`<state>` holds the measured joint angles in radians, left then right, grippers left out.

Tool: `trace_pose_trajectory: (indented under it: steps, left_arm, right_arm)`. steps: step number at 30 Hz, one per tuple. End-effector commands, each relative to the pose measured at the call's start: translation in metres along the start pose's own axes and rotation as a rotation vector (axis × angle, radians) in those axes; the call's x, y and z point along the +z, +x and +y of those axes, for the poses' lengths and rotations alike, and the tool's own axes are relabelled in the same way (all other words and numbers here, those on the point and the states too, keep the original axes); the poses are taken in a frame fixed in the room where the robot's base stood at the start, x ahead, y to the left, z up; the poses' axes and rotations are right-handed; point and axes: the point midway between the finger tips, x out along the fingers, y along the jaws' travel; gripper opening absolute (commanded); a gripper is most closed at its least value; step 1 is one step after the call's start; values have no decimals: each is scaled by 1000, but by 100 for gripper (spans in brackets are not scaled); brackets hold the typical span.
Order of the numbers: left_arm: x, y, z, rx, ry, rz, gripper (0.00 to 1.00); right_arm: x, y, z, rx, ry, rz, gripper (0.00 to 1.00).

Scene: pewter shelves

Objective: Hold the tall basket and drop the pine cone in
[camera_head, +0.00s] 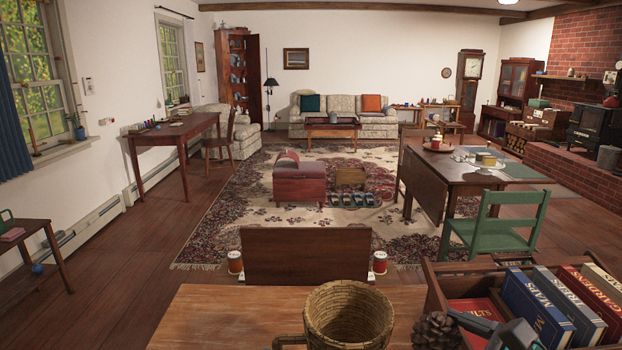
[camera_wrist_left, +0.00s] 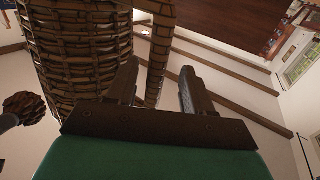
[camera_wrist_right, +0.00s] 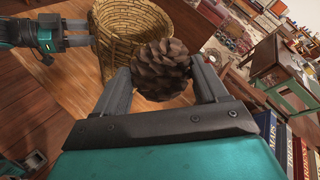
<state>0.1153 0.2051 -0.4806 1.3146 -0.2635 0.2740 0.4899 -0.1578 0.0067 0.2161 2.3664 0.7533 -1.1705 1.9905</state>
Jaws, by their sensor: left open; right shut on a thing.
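The tall woven basket (camera_head: 348,312) stands on the wooden table with its mouth up and a loop handle (camera_head: 288,341) on its left side. My left gripper (camera_wrist_left: 160,75) is open. In the left wrist view the basket's handle (camera_wrist_left: 158,50) shows between its fingers, with gaps visible. In the right wrist view my left gripper (camera_wrist_right: 78,34) is beside the basket (camera_wrist_right: 112,38). My right gripper (camera_wrist_right: 162,72) is shut on the brown pine cone (camera_wrist_right: 160,68). The pine cone (camera_head: 436,331) is to the right of the basket, outside it. My left gripper does not show in the head view.
A wooden crate (camera_head: 432,290) with several books (camera_head: 540,308) stands right of the basket, close to my right gripper. The tabletop (camera_head: 215,315) left of the basket is clear.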

Motion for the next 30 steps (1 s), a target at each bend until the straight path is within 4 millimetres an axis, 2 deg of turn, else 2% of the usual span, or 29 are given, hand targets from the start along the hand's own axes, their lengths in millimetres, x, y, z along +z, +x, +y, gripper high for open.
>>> trace_pose_trajectory:
  steps: [6,16,30]
  left_arm:
    - [0,14,0,1,0,-1,51]
    - [0,15,0,0,0,0,50]
    - [0,15,0,0,1,-1,5]
  right_arm:
    - [0,0,0,0,0,0,43]
    - [0,0,0,0,0,0,43]
    - [0,0,0,0,0,0,43]
